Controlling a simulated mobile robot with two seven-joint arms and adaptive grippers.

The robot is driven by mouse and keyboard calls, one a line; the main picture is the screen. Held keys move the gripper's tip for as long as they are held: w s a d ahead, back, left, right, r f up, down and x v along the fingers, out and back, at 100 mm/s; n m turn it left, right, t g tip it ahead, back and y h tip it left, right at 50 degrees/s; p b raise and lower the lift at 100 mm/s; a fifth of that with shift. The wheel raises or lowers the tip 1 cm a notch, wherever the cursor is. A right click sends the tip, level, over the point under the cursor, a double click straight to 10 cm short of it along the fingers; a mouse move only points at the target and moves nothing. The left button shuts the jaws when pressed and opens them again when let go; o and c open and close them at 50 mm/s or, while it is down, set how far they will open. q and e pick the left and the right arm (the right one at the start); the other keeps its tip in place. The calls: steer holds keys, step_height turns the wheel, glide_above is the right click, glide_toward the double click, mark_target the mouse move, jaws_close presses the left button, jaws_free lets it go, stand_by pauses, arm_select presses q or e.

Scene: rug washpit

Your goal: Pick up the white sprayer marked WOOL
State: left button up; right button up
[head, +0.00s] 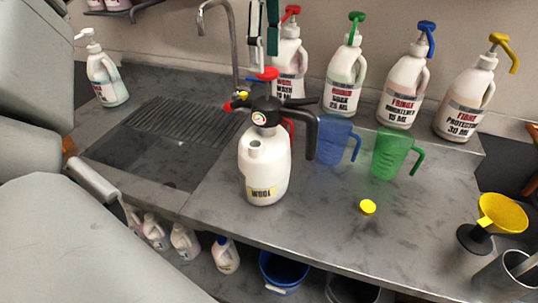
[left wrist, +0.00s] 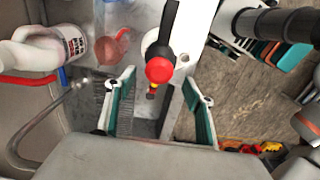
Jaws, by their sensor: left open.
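The white sprayer (head: 264,170) stands upright on the grey counter, with a yellow label reading WOOL low on its front. It has a black head and handle, a red knob on top and a red-and-yellow nozzle. My left gripper (head: 263,45) is above its top in the head view, its two fingers apart and nothing between them. In the left wrist view, the sprayer's red knob (left wrist: 160,69) and black handle lie ahead of the open teal-padded fingers (left wrist: 160,100), apart from them. My right gripper is not in view.
Red (head: 288,70), green (head: 345,78), blue (head: 403,88) and yellow (head: 465,103) pump bottles line the back. A blue jug (head: 331,142) and green jug (head: 390,152) stand right of the sprayer. A tap (head: 232,45) and sink (head: 140,158) are left. A yellow cap (head: 368,206) lies in front.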

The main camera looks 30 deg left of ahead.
mark_target(270, 69)
arm_select(q)
steer(key=f, duration=0.6)
steer(key=shift+w+d, duration=0.15)
steer(key=shift+d, duration=0.15)
steer(key=shift+c, duration=0.3)
jaws_close()
